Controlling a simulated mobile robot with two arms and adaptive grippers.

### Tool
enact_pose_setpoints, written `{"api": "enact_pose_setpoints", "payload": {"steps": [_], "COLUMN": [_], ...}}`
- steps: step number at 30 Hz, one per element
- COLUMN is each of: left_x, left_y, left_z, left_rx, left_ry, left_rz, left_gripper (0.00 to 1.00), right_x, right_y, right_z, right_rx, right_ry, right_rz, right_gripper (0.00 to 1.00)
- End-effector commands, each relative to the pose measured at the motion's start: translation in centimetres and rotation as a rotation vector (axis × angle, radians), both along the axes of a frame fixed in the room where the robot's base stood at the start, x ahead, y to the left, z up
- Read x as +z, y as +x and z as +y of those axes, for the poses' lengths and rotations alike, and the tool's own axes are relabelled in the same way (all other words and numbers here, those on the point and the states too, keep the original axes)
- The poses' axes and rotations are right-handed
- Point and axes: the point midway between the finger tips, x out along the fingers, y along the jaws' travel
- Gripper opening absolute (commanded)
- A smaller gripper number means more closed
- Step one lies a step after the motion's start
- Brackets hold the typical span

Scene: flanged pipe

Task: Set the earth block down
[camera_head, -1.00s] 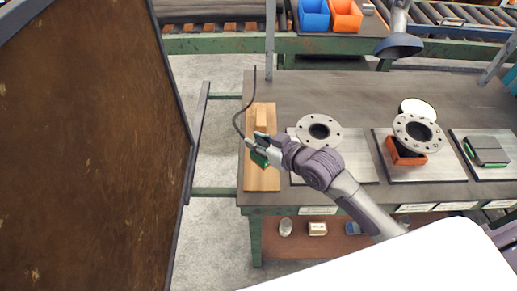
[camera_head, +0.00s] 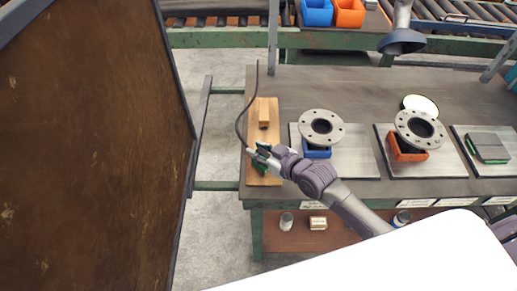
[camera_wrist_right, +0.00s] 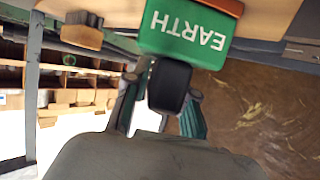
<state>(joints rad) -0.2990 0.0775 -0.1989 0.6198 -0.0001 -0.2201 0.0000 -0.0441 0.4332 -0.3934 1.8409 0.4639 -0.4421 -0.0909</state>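The earth block (camera_wrist_right: 185,38) is green with white EARTH lettering, upside down in the wrist view, and has a black end piece (camera_wrist_right: 168,85). My right gripper (camera_wrist_right: 163,95) has its fingers on either side of that black piece and appears shut on it. In the head view the right gripper (camera_head: 259,157) is over the near half of a wooden board (camera_head: 263,180). Green shows on both sides of its fingers. A dark cable (camera_head: 239,122) curves up from there. Whether the block touches the board is hidden. My left gripper is not in view.
A small wooden block (camera_head: 264,112) stands on the board's far half. To the right are a flange (camera_head: 339,128) over a blue bin (camera_head: 317,153), another flange (camera_head: 437,128) over an orange bin (camera_head: 407,153), and a grey-green block (camera_head: 488,147). A brown panel (camera_head: 90,150) stands at left.

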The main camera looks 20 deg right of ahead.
Motion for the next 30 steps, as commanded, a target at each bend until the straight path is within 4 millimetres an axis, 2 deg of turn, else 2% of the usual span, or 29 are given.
{"api": "enact_pose_setpoints", "payload": {"steps": [1,3,14,17,24,30], "left_x": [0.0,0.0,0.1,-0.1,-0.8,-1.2], "left_y": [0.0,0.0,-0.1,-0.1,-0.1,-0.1], "left_z": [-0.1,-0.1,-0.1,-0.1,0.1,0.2], "left_rx": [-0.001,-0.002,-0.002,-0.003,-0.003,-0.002], "left_ry": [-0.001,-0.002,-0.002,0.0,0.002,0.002], "left_rz": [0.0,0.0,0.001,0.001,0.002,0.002], "left_gripper": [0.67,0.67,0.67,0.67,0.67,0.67], "right_x": [0.0,0.0,0.4,0.7,2.6,4.0], "right_y": [0.0,0.0,-0.2,-1.3,-5.5,-8.4], "right_z": [0.0,0.0,-0.2,-0.8,-3.0,-4.6], "right_rx": [0.0,0.0,-0.001,-0.001,0.002,0.0], "right_ry": [0.0,0.0,-0.002,-0.002,-0.003,-0.002], "right_rz": [0.0,0.001,0.0,0.001,0.002,0.002], "right_gripper": [0.38,0.46,0.46,0.46,0.46,0.46]}}
